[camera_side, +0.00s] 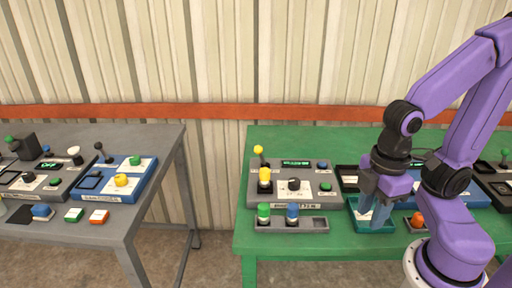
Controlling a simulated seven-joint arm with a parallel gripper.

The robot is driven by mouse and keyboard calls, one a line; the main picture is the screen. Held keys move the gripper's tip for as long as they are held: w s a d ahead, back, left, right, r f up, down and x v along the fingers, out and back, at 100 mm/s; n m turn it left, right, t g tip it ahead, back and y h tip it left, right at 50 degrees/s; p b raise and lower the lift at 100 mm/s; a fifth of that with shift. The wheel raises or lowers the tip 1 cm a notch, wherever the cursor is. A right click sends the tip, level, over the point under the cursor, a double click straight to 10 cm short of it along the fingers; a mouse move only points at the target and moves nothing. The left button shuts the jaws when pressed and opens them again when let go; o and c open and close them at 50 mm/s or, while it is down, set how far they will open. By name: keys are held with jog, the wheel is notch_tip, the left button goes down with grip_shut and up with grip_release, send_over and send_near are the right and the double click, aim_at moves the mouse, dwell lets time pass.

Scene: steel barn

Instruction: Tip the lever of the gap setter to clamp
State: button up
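No label is readable enough for me to tell which unit is the gap setter. A grey panel unit (322,200) on the green table has a lever with a yellow ball knob (258,149) at its back left, a small green display and several knobs. A blue panel unit (347,184) stands to its right, partly hidden by my arm. My gripper (378,214) points down at a teal tray (358,228) in front of the blue unit, right of the yellow-knobbed lever and apart from it. I cannot tell whether its fingers are apart or hold something.
A grey tray (316,224) with a green-topped and a blue-topped piece lies before the grey unit. An orange knob (417,219) is right of my gripper. The separate grey table (150,198) at left carries more panel units with levers. The green table's (345,142) back strip is clear.

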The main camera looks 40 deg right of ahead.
jog(key=shift+w+a+r, duration=0.1)
jog(key=shift+w+a, duration=0.2)
jog(key=shift+w, duration=0.3)
jog(key=c, duration=0.5)
jog(key=w+a+m, duration=0.1)
jog(key=w, duration=0.1)
jog(key=w+a+m, duration=0.1)
jog(key=w, duration=0.2)
jog(key=w+a+m+t+h, duration=0.1)
jog(key=w, duration=0.2)
jog(key=shift+r, duration=0.4)
grip_shut()
jog(key=w+f+m+t+h, duration=0.25)
jog(key=w+m+h, duration=0.7)
jog(key=w, duration=2.25)
jog(key=m+y, duration=0.3)
jog(key=m, duration=0.1)
send_near(261, 155)
jog(key=shift+w+d+f, duration=0.3)
jog(key=shift+w+f, duration=0.65)
jog(key=shift+f, duration=0.05)
jog(key=shift+w+d+f, duration=0.25)
jog(key=shift+w+f, duration=0.7)
jog(key=shift+f, duration=0.05)
